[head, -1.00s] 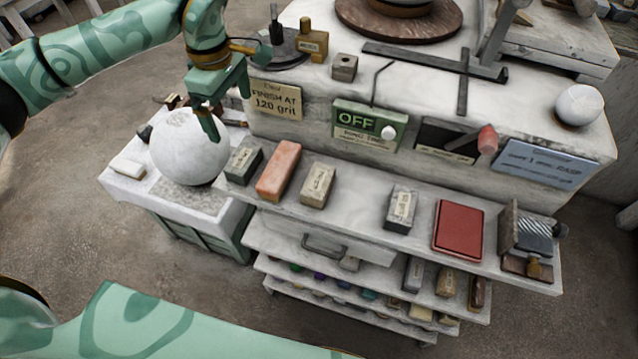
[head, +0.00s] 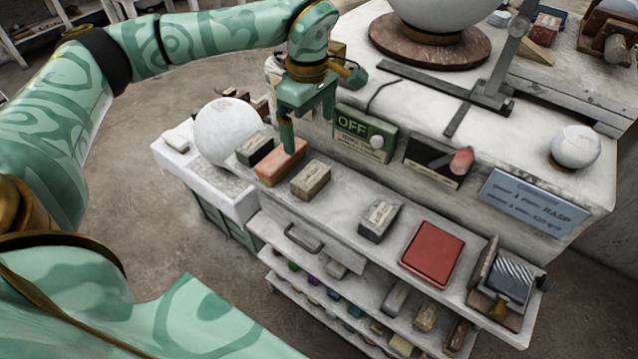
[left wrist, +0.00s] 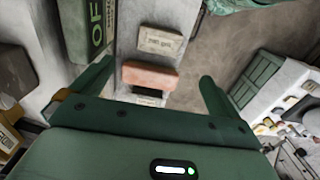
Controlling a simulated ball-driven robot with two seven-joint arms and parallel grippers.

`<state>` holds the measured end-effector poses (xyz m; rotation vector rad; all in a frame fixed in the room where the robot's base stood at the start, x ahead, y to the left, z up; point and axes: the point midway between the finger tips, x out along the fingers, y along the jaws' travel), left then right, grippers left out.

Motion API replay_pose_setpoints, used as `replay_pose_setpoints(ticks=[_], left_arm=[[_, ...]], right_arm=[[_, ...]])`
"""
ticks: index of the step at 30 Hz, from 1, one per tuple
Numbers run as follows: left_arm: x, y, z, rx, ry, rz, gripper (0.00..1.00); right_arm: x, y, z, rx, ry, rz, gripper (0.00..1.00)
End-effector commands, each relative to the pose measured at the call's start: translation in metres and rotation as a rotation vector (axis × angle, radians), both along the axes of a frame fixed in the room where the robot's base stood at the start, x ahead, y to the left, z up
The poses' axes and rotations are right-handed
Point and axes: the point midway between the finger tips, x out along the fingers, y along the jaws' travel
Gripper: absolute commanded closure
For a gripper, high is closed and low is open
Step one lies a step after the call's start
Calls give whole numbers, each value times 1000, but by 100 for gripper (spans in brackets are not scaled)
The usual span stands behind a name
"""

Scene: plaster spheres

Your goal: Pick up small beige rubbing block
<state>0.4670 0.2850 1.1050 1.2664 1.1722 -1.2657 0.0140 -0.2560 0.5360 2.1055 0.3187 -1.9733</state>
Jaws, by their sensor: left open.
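The small beige rubbing block (head: 311,180) lies on the shelf ledge, just right of an orange-red block (head: 281,163). In the left wrist view the beige block (left wrist: 161,42) shows above the orange-red one (left wrist: 150,77), with lettering on its top. My left gripper (head: 306,128) is open and empty, pointing down over the ledge near the orange-red block. Its two fingers show apart in the left wrist view (left wrist: 153,85), on either side of the orange-red block in the picture. The beige block lies beyond the fingertips there, untouched. My right gripper is not in view.
A dark block (head: 255,149) lies left of the orange-red one. A grey block (head: 380,220) and a red pad (head: 432,253) lie to the right. The wall with the green OFF sign (head: 364,137) rises behind. A white sphere (head: 222,130) stands left.

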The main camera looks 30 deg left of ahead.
Motion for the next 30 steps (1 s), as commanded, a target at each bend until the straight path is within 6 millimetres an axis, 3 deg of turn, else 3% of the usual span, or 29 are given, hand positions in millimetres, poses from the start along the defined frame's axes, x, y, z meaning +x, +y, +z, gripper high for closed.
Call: replay_pose_setpoints(ticks=[3,9,17,24,30], left_arm=[[-1,0,-35,0,7,-1,0],[-1,0,-79,-1,4,-1,0],[0,0,-102,-1,3,0,0],[0,0,-141,0,3,-1,0],[0,1,-146,1,-1,-1,0]], right_arm=[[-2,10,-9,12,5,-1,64],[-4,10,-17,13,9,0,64],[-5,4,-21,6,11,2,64],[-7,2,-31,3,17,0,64],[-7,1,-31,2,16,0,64]])
